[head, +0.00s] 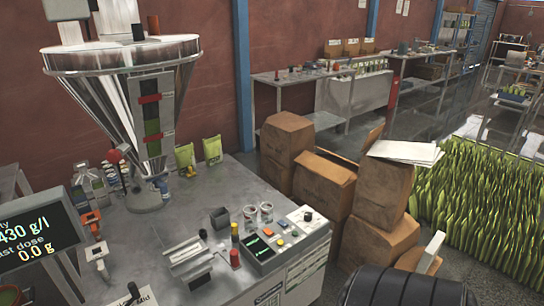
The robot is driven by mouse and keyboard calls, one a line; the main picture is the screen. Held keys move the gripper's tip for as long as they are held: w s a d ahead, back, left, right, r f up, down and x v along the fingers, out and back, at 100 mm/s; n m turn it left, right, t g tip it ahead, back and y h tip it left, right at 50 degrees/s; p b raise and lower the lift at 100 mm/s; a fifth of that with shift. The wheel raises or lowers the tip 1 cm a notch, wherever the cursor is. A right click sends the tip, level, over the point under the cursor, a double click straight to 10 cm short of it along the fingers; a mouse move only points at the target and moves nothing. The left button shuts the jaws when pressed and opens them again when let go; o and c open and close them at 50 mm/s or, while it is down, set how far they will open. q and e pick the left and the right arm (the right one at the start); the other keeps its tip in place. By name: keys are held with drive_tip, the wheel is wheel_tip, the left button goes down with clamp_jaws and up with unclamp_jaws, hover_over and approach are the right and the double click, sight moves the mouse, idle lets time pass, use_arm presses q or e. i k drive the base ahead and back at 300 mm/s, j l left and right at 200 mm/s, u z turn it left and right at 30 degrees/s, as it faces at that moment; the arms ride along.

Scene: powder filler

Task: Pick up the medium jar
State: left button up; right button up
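Two small clear jars stand upright side by side on the grey worktable, behind the control box. The left jar (250,216) and the right jar (266,212) look close in size, and I cannot tell which is the medium one. Clear bottles with labels (93,186) stand at the left of the table by the filler's base. Neither of my grippers shows in the head view.
The powder filler (150,110) with its large metal hopper rises at the back left. Cardboard boxes (325,180) stand right of the table.

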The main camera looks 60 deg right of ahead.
sight(266, 207)
drive_tip(key=z, duration=1.75)
drive_tip(key=i+l+u, duration=0.1)
drive_tip(key=i+l, duration=0.2)
drive_tip(key=i+l+u, duration=0.1)
drive_tip(key=i+l, duration=0.15)
drive_tip(key=l, duration=0.15)
drive_tip(key=i+l+u, duration=0.15)
drive_tip(key=l, duration=0.25)
drive_tip(key=i, duration=0.1)
